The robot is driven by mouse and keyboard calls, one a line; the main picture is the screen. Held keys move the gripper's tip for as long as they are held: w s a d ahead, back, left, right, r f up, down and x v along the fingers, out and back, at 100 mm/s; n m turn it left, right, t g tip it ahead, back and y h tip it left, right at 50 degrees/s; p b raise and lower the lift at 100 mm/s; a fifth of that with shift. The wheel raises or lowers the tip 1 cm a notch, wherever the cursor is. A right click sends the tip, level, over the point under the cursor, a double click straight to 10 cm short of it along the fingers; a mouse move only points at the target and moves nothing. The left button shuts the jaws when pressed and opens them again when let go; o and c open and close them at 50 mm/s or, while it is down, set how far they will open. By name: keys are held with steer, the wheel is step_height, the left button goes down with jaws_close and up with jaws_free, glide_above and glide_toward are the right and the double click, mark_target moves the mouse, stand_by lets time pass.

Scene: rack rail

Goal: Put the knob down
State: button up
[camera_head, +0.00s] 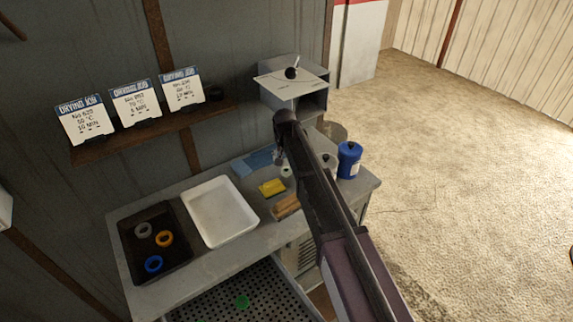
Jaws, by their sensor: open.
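A black knob (291,73) sits on the pale sloping top panel (300,86) of a grey box at the back right of the bench. The panel has a curved marking around the knob. My gripper (281,158) is at the end of my dark arm, in front of and below the box, over the back part of the bench. It is small and dark here; it is open and apart from the knob. My arm hides part of the bench on the right.
The bench (200,264) carries a black tray (128,246) with several coloured rings, a white tray (222,212), a yellow sponge (271,187), a brown block (286,206) and a blue container (349,160). A perforated drawer (205,306) is open, with a green ring (242,301). A shelf (200,118) holds three cards.

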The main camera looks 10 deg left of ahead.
mark_target(286, 169)
steer(key=shift+w+a, duration=0.2)
steer(key=shift+w, duration=0.1)
steer(key=shift+s+a+r, duration=0.1)
steer(key=shift+r, duration=0.05)
steer(key=shift+f, duration=0.2)
steer(key=shift+w+f+b, duration=0.25)
steer(key=shift+f+b, duration=0.75)
steer(key=shift+b, duration=0.15)
steer(key=shift+f, duration=0.1)
steer(key=shift+w+f+b, duration=0.2)
steer(key=shift+f+b, duration=0.6)
steer(key=shift+b, duration=0.05)
steer(key=shift+w+f+b, duration=0.25)
steer(key=shift+f+b, duration=0.6)
steer(key=shift+w+f+b, duration=0.2)
steer(key=shift+f+b, duration=0.6)
steer(key=shift+b, duration=0.05)
